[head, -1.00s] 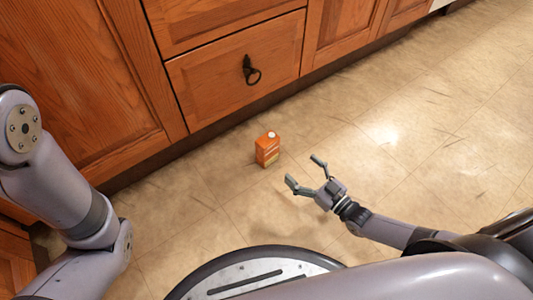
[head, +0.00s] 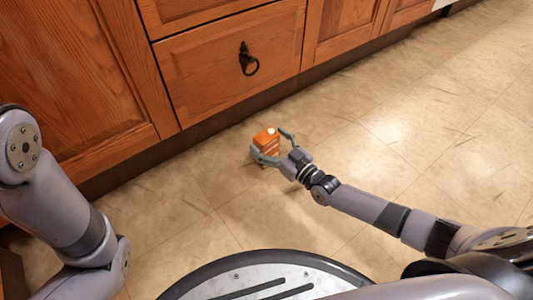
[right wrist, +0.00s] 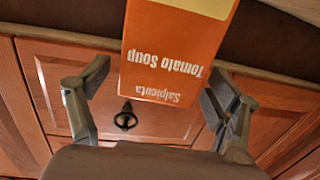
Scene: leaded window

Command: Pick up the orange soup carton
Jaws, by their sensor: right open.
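My right gripper (head: 272,147) is open, with one finger on each side of the carton. In the right wrist view its fingers (right wrist: 155,90) show a gap to the carton on both sides. My left arm is at the left of the head view; its gripper is out of view.
Wooden cabinets (head: 235,60) with a dark ring handle (head: 248,60) run behind the carton. The tiled floor (head: 400,150) is clear to the right. My own round base is at the bottom.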

